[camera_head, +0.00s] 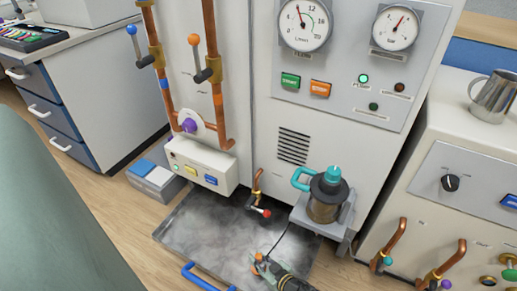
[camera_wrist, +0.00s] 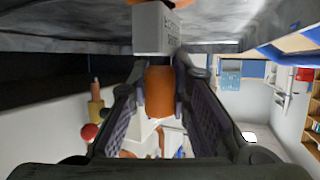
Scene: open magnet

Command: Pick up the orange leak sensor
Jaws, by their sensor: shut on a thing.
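The orange leak sensor (camera_wrist: 160,95) sits between the two dark finger pads of my gripper (camera_wrist: 162,72) in the wrist view. The fingers are shut on its sides. In the head view my gripper (camera_head: 266,265) is low at the bottom edge, over the grey tray (camera_head: 200,217). A small bit of orange shows at its tip, and the arm hides the rest. A thin dark cable runs from near the tip up toward the cabinet. I cannot tell whether the sensor touches the tray.
A white block with lettering (camera_wrist: 154,28) is just beyond the fingertips in the wrist view. A red-tipped drain valve (camera_head: 262,211) sticks out above the tray. A teal-topped pump (camera_head: 327,195) stands at right, and a grey-white box (camera_head: 155,180) at left. The tray's left part is clear.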

